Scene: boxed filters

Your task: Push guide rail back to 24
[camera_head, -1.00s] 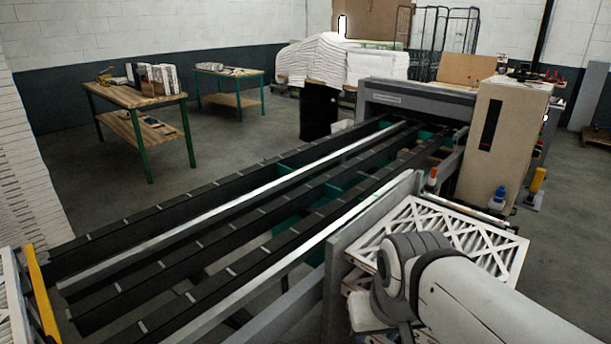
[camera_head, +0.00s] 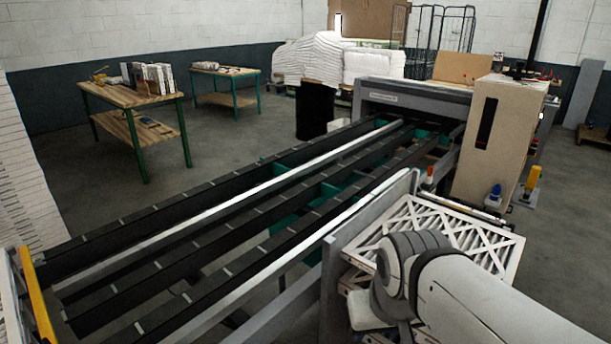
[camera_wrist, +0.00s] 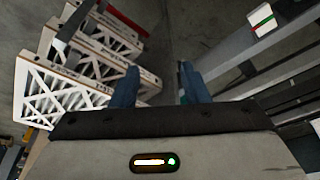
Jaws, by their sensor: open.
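Two long pale rails run along the dark conveyor bed in the head view, a left one (camera_head: 225,205) and a right one (camera_head: 300,255) along the near side. I cannot tell which is the guide rail, and no number 24 is readable. In the wrist view my gripper (camera_wrist: 158,85) is open and empty, its two blue fingers apart over grey floor. A white block with red and green marks (camera_wrist: 262,20) sits on a grey rail at upper right, apart from the fingers. In the head view my gripper is hidden; only my arm shows at lower right.
Filters with white lattice faces (camera_head: 455,235) are stacked beside the conveyor, close to my arm; they also show left of the fingers in the wrist view (camera_wrist: 80,85). A beige cabinet (camera_head: 500,140) stands by the machine. A yellow bar (camera_head: 37,300) is at lower left.

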